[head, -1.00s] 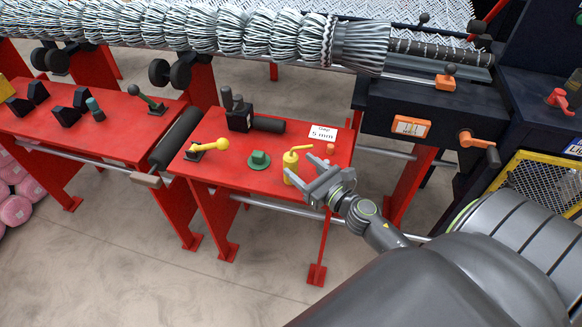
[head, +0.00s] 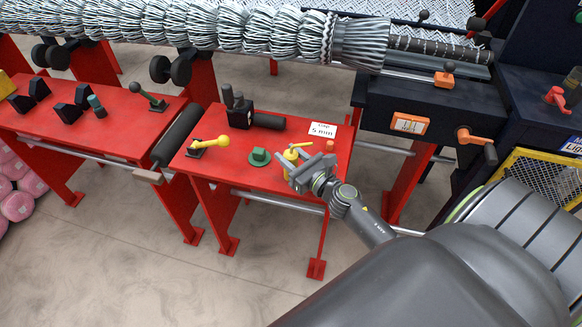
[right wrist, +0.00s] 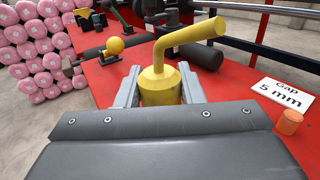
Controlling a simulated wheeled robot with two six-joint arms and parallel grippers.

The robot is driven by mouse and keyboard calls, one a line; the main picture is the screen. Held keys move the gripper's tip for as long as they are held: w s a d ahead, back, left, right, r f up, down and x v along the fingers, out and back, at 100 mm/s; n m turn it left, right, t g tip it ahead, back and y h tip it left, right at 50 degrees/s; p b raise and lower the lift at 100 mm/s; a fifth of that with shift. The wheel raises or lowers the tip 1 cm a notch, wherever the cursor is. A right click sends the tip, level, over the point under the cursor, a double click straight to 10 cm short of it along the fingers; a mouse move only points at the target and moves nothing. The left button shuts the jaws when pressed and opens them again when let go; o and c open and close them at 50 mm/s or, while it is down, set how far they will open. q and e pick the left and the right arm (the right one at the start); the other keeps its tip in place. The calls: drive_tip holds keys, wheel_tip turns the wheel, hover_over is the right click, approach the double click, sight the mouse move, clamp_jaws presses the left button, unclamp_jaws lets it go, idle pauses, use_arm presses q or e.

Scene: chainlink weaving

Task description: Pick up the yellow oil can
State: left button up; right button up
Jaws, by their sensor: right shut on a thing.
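The yellow oil can (head: 290,158) stands on the red table (head: 225,172), near its right end. In the right wrist view the oil can (right wrist: 160,82) is upright, with its bent spout pointing up and to the right. My right gripper (head: 292,165) is shut on the can's body, one finger on each side in the right wrist view (right wrist: 160,88). The lower part of the can is hidden behind the gripper. Whether the can's base touches the table cannot be told. My left gripper is not in view.
A green knob (head: 259,157) and a yellow-handled lever (head: 210,142) are left of the can. A small orange cylinder (head: 329,146) and a "Gap 5 mm" card (head: 322,130) are close on its right. A black block (head: 238,112) with pegs stands behind.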

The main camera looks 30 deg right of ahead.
sight(290, 152)
drive_tip(key=shift+c, duration=0.3)
wheel_tip(290, 152, up, 10)
drive_tip(key=p, duration=0.9)
drive_tip(key=o, duration=0.5)
drive_tip(key=c, duration=0.5)
drive_tip(key=shift+r, duration=0.1)
